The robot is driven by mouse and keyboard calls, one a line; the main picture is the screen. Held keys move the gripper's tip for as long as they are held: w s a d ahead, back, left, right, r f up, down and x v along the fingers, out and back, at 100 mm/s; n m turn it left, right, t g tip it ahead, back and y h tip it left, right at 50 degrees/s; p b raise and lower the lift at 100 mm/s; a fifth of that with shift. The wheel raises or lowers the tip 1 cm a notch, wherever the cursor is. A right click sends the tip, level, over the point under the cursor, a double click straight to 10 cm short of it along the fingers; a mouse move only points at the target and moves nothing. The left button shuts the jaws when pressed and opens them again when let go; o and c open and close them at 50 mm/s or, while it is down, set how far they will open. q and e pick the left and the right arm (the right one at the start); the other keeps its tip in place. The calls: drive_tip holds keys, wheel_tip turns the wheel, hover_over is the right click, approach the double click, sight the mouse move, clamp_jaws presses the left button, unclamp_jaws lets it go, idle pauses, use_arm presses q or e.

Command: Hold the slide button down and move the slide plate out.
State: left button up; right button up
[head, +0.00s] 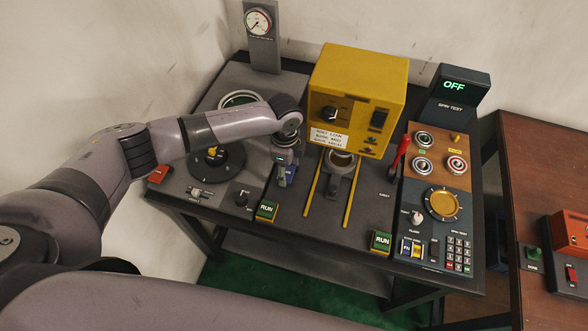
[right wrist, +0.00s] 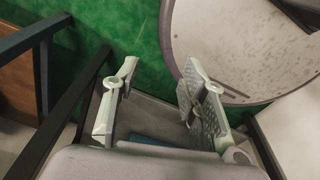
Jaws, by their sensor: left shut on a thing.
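The grey slide plate (head: 332,188) lies between two yellow rails (head: 311,188) in front of the yellow machine (head: 357,85). A round ring-like seat (head: 341,160) is at its back end, under the machine. My left gripper (head: 283,180) points down at the left of the rails, apart from the plate. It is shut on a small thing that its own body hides. A small blue patch (head: 291,173) shows beside its fingers. I cannot make out which control is the slide button. My right gripper (right wrist: 160,80) is open and empty in the right wrist view, away from the slide plate.
Green RUN buttons (head: 266,210) (head: 381,242) stand at the table's front edge. A red lever (head: 400,153) and the spin test panel (head: 436,205) are to the right. A dial gauge (head: 259,23) stands at the back. Green floor (right wrist: 115,35) shows below the right gripper.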

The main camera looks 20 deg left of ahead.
drive_tip(key=w+a+r+n+y, duration=0.2)
drive_tip(key=w+a+r+n, duration=0.15)
drive_tip(key=w+a, duration=0.55)
drive_tip(key=w+a+r+n+y, duration=0.2)
drive_tip(key=w+a+r, duration=0.2)
drive_tip(key=w+a, duration=0.55)
drive_tip(key=s+a+r+n+g+y, duration=0.1)
drive_tip(key=s+a+r+n+g, duration=0.1)
drive_tip(key=a+r+n, duration=0.55)
drive_tip(key=s+a+r+n+g+y, duration=0.1)
drive_tip(key=s+a+r+n+g, duration=0.2)
drive_tip(key=a+r, duration=0.7)
drive_tip(key=w+a+r+n, duration=0.45)
drive_tip(key=w+r, duration=0.35)
drive_tip(key=r, duration=0.2)
wheel_tip(320, 180, up, 14)
drive_tip(key=m+t+h, duration=0.4)
drive_tip(key=h, duration=0.2)
hover_over(333, 188)
wheel_tip(333, 188, down, 10)
drive_tip(key=shift+f, duration=0.25)
